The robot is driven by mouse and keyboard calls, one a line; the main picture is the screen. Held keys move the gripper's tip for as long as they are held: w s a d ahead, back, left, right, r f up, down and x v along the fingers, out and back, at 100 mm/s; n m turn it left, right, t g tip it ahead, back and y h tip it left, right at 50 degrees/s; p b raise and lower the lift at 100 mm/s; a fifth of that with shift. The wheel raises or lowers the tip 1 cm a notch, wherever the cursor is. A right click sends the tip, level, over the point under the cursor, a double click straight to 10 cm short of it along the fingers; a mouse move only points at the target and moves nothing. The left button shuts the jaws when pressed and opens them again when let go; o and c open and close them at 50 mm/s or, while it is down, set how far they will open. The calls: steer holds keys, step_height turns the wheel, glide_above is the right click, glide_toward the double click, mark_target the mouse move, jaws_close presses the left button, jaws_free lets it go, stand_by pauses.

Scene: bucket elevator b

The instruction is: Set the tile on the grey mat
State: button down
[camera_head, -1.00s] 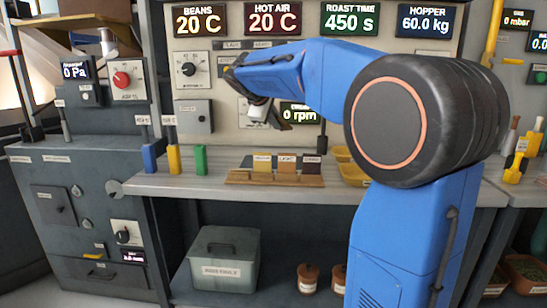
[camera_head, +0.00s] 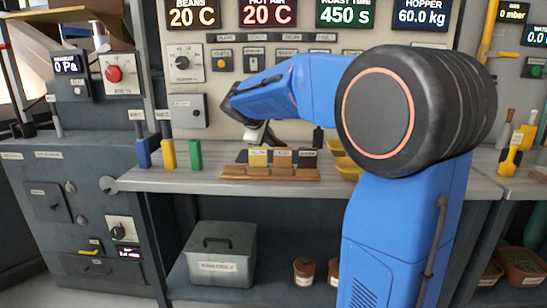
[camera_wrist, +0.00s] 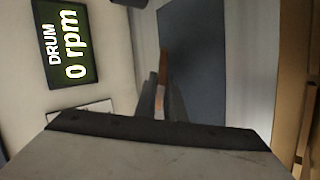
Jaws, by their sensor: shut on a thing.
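My gripper (camera_head: 264,135) hangs from the blue arm, low over the back of the bench, behind the sample rack. In the wrist view, my gripper (camera_wrist: 163,92) is shut on a thin brown tile (camera_wrist: 163,70), seen edge-on between the fingers. The tile cannot be made out in the head view. A dark blue-grey flat patch, likely the grey mat (camera_wrist: 200,50), lies beyond the fingers in the wrist view. In the head view a dark corner of it (camera_head: 242,156) shows behind the rack. The tile appears held above the mat; the gap cannot be judged.
A wooden rack (camera_head: 240,173) with labelled yellow, brown and dark samples stands in front of the gripper. Blue, yellow and green blocks (camera_head: 168,154) stand to the left. A yellow tray (camera_head: 347,168) is at the right. The panel wall with the drum display (camera_wrist: 68,45) is close behind.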

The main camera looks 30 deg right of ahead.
steer(key=shift+f, duration=0.45)
steer(key=c, duration=2)
jaws_free()
steer(key=v, duration=0.8)
